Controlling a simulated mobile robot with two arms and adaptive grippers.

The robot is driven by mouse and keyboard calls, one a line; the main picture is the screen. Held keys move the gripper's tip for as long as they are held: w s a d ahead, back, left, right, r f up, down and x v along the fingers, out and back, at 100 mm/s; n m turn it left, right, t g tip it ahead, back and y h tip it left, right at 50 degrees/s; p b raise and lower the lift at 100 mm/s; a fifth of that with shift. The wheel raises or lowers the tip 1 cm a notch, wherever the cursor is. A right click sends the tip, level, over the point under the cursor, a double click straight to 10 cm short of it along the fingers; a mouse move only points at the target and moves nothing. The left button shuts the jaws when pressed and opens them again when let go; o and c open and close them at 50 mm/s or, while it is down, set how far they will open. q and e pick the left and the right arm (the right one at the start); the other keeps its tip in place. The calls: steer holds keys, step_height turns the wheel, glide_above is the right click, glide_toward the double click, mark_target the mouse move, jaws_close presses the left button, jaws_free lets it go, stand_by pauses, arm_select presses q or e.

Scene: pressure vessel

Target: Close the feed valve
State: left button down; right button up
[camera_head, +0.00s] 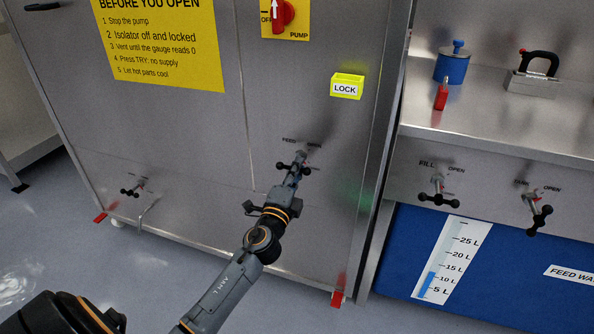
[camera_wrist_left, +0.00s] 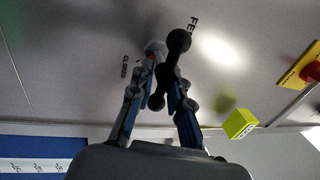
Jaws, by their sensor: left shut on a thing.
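The feed valve (camera_head: 308,169) is on the lower part of the steel cabinet front, under a "FEED" label. It is a lever handle with black ball ends. My left gripper (camera_head: 295,172) has reached it from below and hides part of the handle. In the left wrist view, the valve's black handle (camera_wrist_left: 179,41) lies between the two fingers of my left gripper (camera_wrist_left: 159,75), which are shut on it. A "CLOSED" label shows left of the fingers, and part of the "FEED" label shows above. My right gripper is not in view.
A yellow LOCK box (camera_head: 346,88) and a red pump switch (camera_head: 283,13) are higher on the cabinet. Another valve (camera_head: 133,190) is at lower left. The fill valve (camera_head: 438,192) and one more valve (camera_head: 538,212) are under the right counter (camera_head: 485,130). Open floor lies in front.

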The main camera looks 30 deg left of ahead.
arm_select(q)
steer(key=shift+a+r, duration=0.15)
steer(key=shift+r, duration=0.35)
steer(key=c, duration=1.4)
jaws_free()
steer(key=shift+f, duration=0.1)
steer(key=shift+f, duration=0.2)
steer(key=v, duration=1.2)
